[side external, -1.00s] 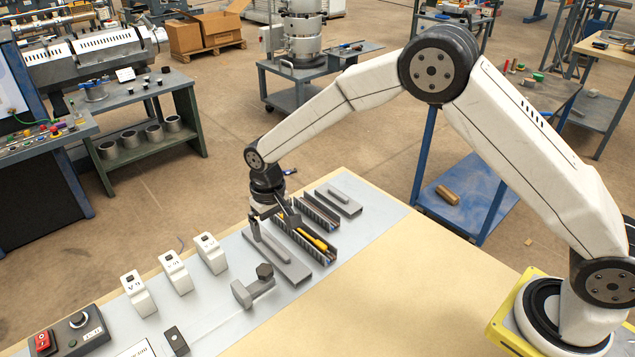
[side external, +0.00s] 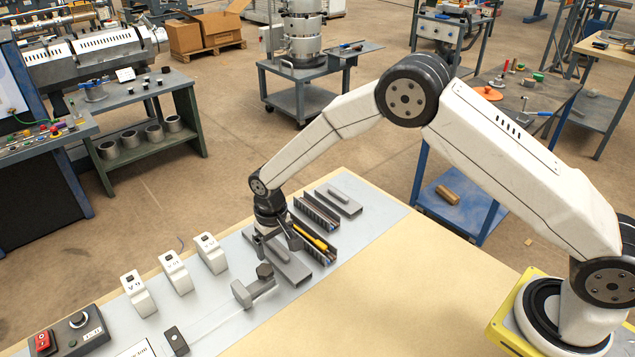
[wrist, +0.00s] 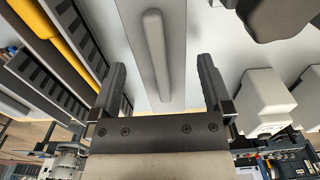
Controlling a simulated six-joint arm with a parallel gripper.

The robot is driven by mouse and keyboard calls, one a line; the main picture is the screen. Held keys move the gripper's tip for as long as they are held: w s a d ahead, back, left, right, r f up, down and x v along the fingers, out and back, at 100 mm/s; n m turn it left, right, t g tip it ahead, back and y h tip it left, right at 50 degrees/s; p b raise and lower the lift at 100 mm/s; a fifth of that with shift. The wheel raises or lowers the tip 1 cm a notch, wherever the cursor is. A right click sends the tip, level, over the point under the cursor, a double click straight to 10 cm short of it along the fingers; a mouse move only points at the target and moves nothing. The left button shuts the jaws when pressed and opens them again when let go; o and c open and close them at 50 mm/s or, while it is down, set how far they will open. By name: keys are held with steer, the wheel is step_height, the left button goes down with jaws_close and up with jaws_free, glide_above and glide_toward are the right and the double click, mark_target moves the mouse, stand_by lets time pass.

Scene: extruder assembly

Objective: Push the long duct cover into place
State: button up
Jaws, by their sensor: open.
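The long duct cover (side external: 292,268) is a flat grey plate with a raised bar handle (wrist: 157,60) along its middle. It lies on the light grey mat beside the longer slotted duct (side external: 326,254), not on it. My gripper (side external: 276,240) is above the cover and pointing down. In the wrist view my gripper (wrist: 160,72) is open, one finger on each side of the handle, with gaps to it. My gripper hides part of the cover in the side view. The duct has a yellow part (wrist: 73,37) inside.
A shorter slotted duct (side external: 317,212) and a smaller cover (side external: 340,201) lie farther back. A grey hammer-shaped part (side external: 252,289) is near the cover's front end. Several white modules (side external: 211,253) stand left. The tan tabletop (side external: 400,275) to the right is clear.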

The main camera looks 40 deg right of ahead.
steer(key=shift+f, duration=0.65)
steer(key=c, duration=1.2)
steer(key=shift+o, duration=0.2)
steer(key=shift+r, duration=0.2)
